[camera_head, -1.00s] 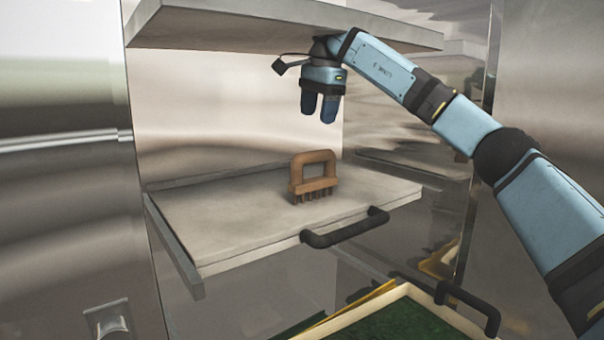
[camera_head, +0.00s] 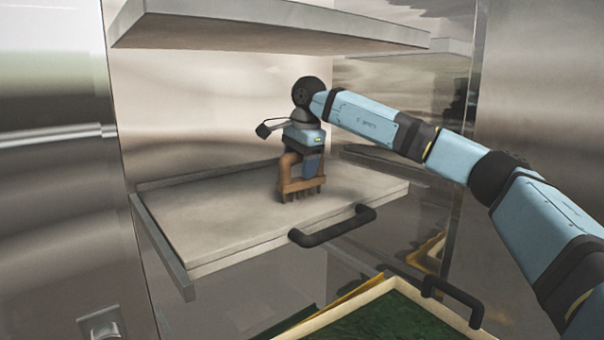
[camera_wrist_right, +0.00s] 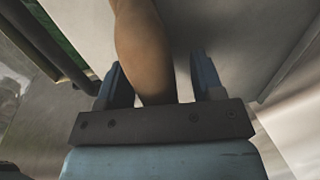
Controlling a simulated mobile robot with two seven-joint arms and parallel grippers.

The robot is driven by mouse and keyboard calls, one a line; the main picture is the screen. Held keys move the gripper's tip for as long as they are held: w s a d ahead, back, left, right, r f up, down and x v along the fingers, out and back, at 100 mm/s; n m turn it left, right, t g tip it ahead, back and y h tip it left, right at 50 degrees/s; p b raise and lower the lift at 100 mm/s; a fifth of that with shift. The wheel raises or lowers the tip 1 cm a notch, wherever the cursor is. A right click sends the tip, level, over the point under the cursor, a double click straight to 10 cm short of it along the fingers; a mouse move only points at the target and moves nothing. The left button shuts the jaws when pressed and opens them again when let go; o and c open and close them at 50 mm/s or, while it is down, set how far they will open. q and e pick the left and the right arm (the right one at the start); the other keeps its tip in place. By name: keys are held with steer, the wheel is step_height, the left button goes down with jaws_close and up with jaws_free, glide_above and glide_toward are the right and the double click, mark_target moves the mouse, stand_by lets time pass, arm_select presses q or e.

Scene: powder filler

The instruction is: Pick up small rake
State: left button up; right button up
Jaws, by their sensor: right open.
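The small rake (camera_head: 301,186) is brown, with a looped handle on top and short teeth below. It stands upright on the pale pull-out shelf (camera_head: 220,215). My right gripper (camera_head: 311,168) points down at its handle. In the right wrist view the handle (camera_wrist_right: 143,50) lies between the two open fingers of the gripper (camera_wrist_right: 160,80), with a gap to the right finger. Whether the left finger touches it I cannot tell. The gripper hides part of the handle in the head view. My left gripper is not in view.
A fixed shelf (camera_head: 270,28) overhangs the pull-out shelf. A black handle (camera_head: 332,226) is on the pull-out shelf's front edge. Below is a pale-rimmed drawer (camera_head: 345,303) with a green inside. Steel walls close in the sides. The left of the pull-out shelf is clear.

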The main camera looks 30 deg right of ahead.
steer(key=c, duration=1.1)
steer(key=shift+r, duration=0.15)
